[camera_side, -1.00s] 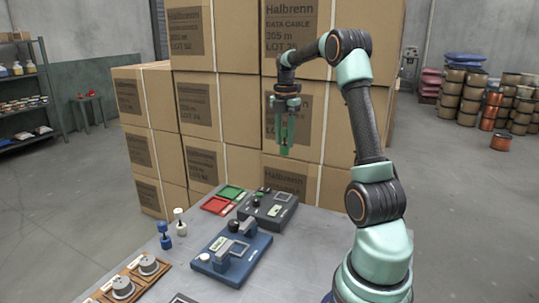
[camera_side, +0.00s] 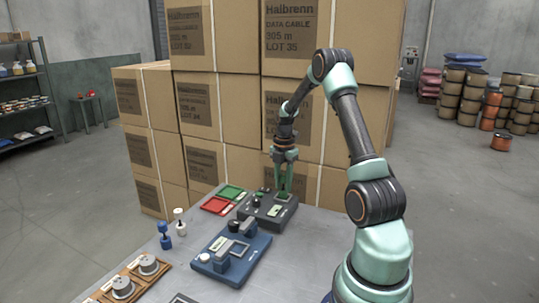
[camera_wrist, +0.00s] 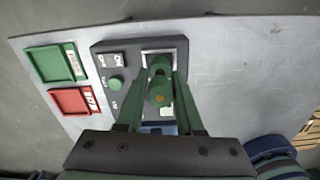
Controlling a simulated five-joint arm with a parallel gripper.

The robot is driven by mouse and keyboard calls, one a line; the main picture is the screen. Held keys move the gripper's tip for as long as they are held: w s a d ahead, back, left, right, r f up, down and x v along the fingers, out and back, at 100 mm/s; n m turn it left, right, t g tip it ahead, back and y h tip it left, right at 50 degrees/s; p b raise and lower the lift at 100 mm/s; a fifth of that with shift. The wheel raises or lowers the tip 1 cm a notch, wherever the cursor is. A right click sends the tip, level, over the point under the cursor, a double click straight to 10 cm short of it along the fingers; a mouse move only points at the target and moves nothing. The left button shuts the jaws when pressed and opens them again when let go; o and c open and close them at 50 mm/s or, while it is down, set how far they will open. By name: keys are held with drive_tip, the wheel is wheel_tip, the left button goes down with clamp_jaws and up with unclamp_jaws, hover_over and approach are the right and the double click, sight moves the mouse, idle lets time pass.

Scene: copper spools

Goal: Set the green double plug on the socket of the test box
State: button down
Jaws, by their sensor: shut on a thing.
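My gripper (camera_side: 284,186) is shut on the green double plug (camera_wrist: 160,88), which points down between the fingers. In the wrist view the fingers (camera_wrist: 160,95) flank it. A dark grey box (camera_side: 258,214) on the table, likely the test box, lies under the gripper. In the wrist view this box (camera_wrist: 103,78) shows a green button and a pale-framed area by the plug. The plug's lower end is over or at that area. The plug and fingers partly hide it, so I cannot tell whether the plug touches or sits in the socket.
A green tray (camera_side: 232,192) and a red tray (camera_side: 214,205) lie left of the dark box. A blue box (camera_side: 225,267) stands in front. Blue (camera_side: 165,236) and white (camera_side: 180,222) upright pieces stand at left. Stacked cartons (camera_side: 225,110) rise close behind the table.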

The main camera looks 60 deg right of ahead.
drive_tip(key=shift+f, duration=0.25)
drive_tip(key=c, duration=0.5)
unclamp_jaws()
drive_tip(key=shift+f, duration=0.1)
drive_tip(key=shift+c, duration=0.2)
wheel_tip(320, 180, up, 13)
drive_tip(key=shift+a+f, duration=0.1)
drive_tip(key=shift+f, duration=0.1)
drive_tip(key=w+a+r+m+t+h, duration=0.1)
drive_tip(key=w+a+r+m, duration=0.1)
drive_tip(key=a, duration=0.3)
drive_tip(key=w+a+r+m, duration=0.1)
drive_tip(key=a+r+m, duration=0.15)
drive_tip(key=a, duration=0.25)
drive_tip(key=s+a+m+t, duration=0.2)
drive_tip(key=a+m, duration=0.4)
drive_tip(key=a, duration=0.6)
drive_tip(key=s+a+r+m+t+y, duration=0.1)
drive_tip(key=s+a+m, duration=0.3)
drive_tip(key=a, duration=0.7)
drive_tip(key=shift+a+m+t, duration=0.4)
drive_tip(key=shift+m+t, duration=0.4)
drive_tip(key=shift+m, duration=0.05)
